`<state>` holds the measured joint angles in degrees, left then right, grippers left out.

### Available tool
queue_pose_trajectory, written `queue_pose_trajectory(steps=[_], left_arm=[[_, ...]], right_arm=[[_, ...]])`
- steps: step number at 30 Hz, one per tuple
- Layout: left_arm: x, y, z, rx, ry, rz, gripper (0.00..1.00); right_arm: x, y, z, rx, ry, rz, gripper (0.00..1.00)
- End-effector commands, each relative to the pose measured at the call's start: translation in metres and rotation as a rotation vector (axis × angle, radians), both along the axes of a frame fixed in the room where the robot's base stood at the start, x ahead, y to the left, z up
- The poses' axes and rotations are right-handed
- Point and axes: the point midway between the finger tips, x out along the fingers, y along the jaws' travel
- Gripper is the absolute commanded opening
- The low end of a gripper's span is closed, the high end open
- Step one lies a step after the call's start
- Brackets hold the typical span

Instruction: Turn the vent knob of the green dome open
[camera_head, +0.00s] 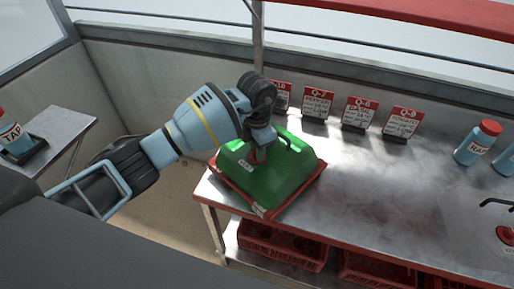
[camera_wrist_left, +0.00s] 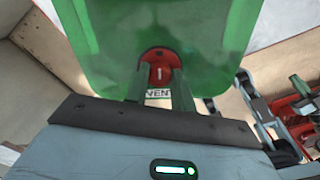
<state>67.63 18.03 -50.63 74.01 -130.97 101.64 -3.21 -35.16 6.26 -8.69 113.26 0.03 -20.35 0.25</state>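The green dome (camera_head: 285,185) sits on a red-rimmed tray (camera_head: 262,212) at the left end of the metal table. Its red vent knob (camera_wrist_left: 160,72) shows in the left wrist view, with a short white mark that runs upright in that picture. A white VENT label (camera_wrist_left: 158,93) is just below the knob, partly covered by my fingers. My left gripper (camera_head: 262,152) reaches down onto the dome top. In the left wrist view its two fingers (camera_wrist_left: 159,85) stand close on either side of the knob and appear shut on it. My right gripper is not in view.
Several red-and-white sign cards (camera_head: 360,113) stand along the table's back edge. A blue bottle with a red cap (camera_head: 477,143) stands at the right. Red crates (camera_head: 282,247) are on the shelf below. A small side table (camera_head: 62,130) is at the left. The table's middle is clear.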

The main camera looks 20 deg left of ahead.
Motion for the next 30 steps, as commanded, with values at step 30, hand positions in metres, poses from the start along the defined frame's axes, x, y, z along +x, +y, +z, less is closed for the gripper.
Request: queue_pose_trajectory(steps=[30], left_arm=[[0.000, 0.001, -0.002, 0.002, 0.003, -0.546, 0.01]], right_arm=[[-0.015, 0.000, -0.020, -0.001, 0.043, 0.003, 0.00]])
